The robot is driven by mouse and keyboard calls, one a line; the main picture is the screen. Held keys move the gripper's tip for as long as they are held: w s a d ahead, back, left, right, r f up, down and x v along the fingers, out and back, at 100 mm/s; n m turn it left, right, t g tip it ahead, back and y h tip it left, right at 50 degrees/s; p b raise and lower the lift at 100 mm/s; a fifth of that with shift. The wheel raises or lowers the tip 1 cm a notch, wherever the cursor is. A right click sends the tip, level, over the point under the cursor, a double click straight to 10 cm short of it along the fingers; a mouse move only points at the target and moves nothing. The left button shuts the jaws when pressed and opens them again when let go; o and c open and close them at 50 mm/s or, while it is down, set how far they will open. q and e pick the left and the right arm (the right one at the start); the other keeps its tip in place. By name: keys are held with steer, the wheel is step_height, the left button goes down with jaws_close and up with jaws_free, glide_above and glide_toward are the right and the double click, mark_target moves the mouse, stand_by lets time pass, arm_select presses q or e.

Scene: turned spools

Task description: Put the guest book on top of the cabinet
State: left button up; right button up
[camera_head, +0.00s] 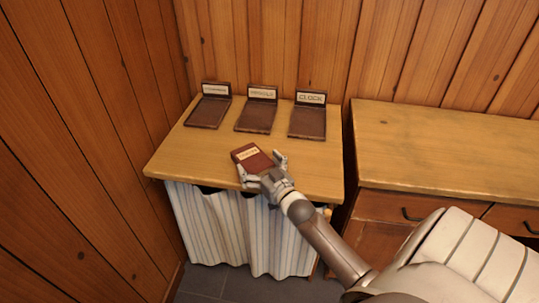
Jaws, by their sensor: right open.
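A small dark red book with a pale label, which looks like the guest book (252,156), lies near the front of the small curtained wooden table. My right gripper (263,167) is open at the book's near edge, with a finger on either side of its near corners. Whether the fingers touch the book I cannot tell. A wooden cabinet with drawers (440,145) stands to the right of the table, and the part of its top in view is bare. My right arm covers part of the cabinet's front. My left gripper is out of view.
Three dark trays with upright labels stand along the table's back: a left one (208,112), a middle one (256,117) and a right one reading "CLOCK" (307,122). A striped curtain (228,228) hangs below. Plank walls close off the left and back.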

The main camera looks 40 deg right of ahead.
steer(key=s+a, duration=0.1)
steer(key=s, duration=0.9)
steer(key=shift+s+a+r, duration=0.25)
steer(key=shift+s+r, duration=0.05)
